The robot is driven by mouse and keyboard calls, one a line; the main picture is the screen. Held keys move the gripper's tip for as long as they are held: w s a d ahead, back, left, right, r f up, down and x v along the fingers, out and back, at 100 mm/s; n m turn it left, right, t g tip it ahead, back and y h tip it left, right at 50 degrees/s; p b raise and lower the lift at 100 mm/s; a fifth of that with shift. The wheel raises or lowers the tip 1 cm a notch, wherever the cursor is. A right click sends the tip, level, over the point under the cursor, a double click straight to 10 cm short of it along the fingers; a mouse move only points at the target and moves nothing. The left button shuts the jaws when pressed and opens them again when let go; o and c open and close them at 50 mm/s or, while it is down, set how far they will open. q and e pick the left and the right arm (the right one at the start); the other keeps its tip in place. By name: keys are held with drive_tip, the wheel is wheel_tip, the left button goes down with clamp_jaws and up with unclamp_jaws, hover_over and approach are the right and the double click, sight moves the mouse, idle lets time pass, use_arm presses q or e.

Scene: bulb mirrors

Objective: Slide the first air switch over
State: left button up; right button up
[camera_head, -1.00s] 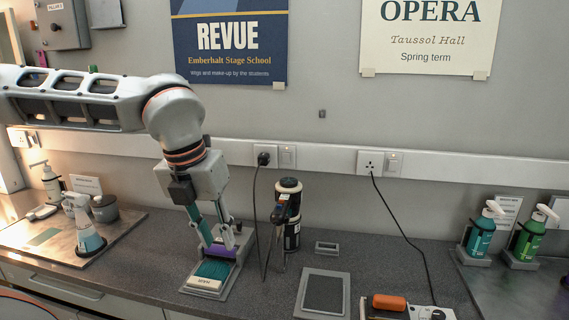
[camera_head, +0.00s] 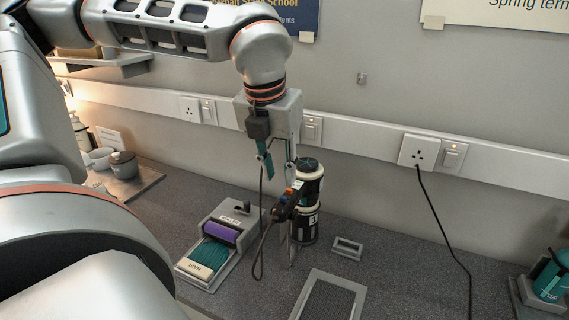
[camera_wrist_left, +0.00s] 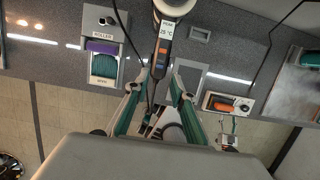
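A dark hand-held styling tool (camera_head: 288,207) stands upright against a black cylinder with cream bands (camera_head: 311,170). In the left wrist view the tool (camera_wrist_left: 163,50) has a label reading 25 °C, with a blue switch (camera_wrist_left: 160,67) and an orange switch (camera_wrist_left: 161,56) on its face. My left gripper (camera_head: 277,172) is just above and beside the tool's upper part, its teal fingers pointing down. In the left wrist view its fingers (camera_wrist_left: 157,90) are spread apart, with the tool between and beyond them. I cannot tell whether they touch it. My right gripper does not show.
A grey framed mat (camera_head: 330,298) and a small grey tray (camera_head: 347,248) lie to the right. A black cord (camera_head: 446,235) hangs from the wall socket (camera_head: 418,152).

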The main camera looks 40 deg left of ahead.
sight(283, 197)
use_arm(q)
drive_tip(key=b+x, duration=0.1)
drive_tip(key=x, duration=0.5)
drive_tip(key=shift+b, duration=0.4)
drive_tip(key=shift+w, duration=0.1)
drive_tip(key=shift+f, duration=0.1)
drive_tip(key=shift+f+b, duration=0.1)
drive_tip(key=shift+b, duration=0.35)
drive_tip(key=shift+w+f+b, duration=0.1)
drive_tip(key=shift+f+b, duration=0.05)
drive_tip(key=shift+b, duration=0.15)
clamp_jaws()
